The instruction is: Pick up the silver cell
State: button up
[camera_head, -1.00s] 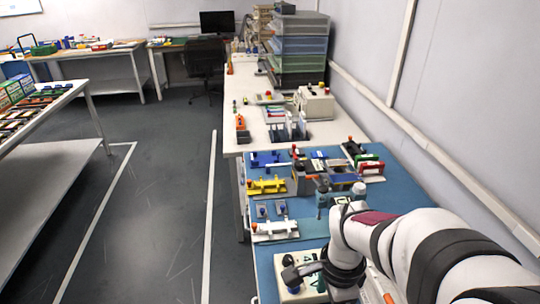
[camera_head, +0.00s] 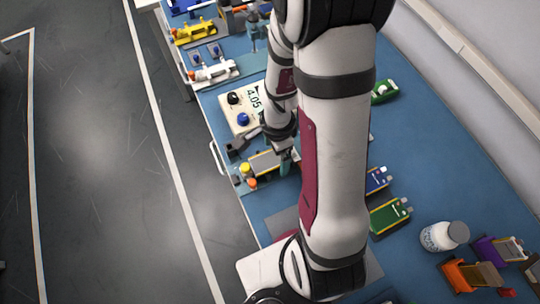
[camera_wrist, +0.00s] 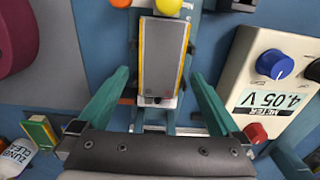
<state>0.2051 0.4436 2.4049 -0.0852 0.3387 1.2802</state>
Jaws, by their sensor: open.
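The silver cell (camera_wrist: 163,58) is a flat grey pouch with yellow side edges. In the wrist view it lies upright in the picture, in a fixture with a yellow knob (camera_wrist: 168,6) and an orange knob (camera_wrist: 120,2) at its top end. In the head view the cell (camera_head: 264,163) lies left of my arm on the blue bench. My gripper (camera_wrist: 159,74) is open, with one teal finger on each side of the cell's lower half and a gap on both sides. The gripper (camera_head: 287,160) is partly hidden by my arm in the head view.
A cream meter (camera_head: 240,108) reading 4.05 stands close beside the fixture; it also shows at right in the wrist view (camera_wrist: 240,75). A green cell (camera_head: 388,216), a blue cell (camera_head: 376,179) and a white bottle (camera_head: 443,236) are to the right.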

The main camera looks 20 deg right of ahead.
jog(key=shift+f, duration=0.25)
jog(key=shift+c, duration=0.2)
jog(key=c, duration=1.3)
